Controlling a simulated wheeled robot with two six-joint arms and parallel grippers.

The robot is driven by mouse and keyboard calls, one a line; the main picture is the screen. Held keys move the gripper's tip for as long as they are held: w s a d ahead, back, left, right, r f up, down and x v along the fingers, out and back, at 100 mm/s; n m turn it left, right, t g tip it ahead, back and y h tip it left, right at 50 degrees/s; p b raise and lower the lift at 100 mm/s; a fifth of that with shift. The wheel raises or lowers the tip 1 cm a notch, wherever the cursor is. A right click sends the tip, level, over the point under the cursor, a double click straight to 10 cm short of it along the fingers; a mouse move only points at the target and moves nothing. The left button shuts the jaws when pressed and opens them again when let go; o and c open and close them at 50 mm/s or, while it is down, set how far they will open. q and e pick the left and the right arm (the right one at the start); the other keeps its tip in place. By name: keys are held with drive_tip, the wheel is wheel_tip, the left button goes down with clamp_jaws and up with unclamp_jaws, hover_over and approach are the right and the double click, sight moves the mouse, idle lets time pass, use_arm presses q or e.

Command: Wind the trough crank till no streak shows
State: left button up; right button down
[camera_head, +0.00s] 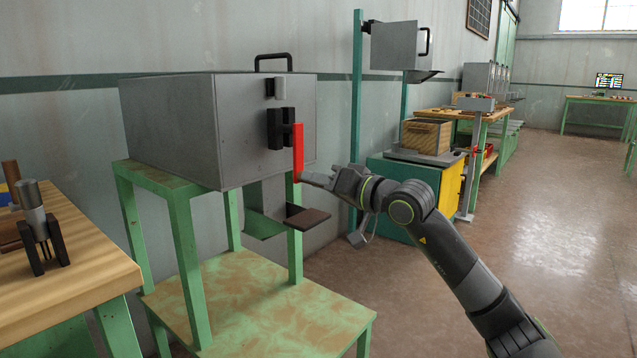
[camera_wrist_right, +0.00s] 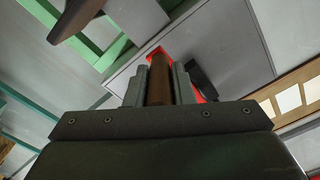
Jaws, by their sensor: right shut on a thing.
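A grey box machine (camera_head: 170,120) with a black top handle stands on a green frame. A red crank arm (camera_head: 298,150) hangs from a black block on its front, about upright. My right gripper (camera_head: 312,178) is at the crank's lower end. In the right wrist view its two fingers are shut on the brown crank grip (camera_wrist_right: 159,80), with part of the red arm (camera_wrist_right: 153,54) behind it. A grey chute (camera_head: 262,208) with a brown plate (camera_head: 306,216) sits below the box. I cannot make out any streak. My left gripper is not in view.
A wooden bench (camera_head: 80,265) at the left holds a grey cylinder with black prongs (camera_head: 40,225). A lower green shelf (camera_head: 270,312) lies under the machine. A teal cabinet (camera_head: 410,175) with a wooden crate (camera_head: 425,134) stands behind my right arm. The floor at the right is clear.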

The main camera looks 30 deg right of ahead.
drive_tip(key=c, duration=1.3)
unclamp_jaws()
drive_tip(key=shift+d, duration=0.1)
drive_tip(key=shift+o, duration=0.2)
drive_tip(key=shift+s, duration=0.1)
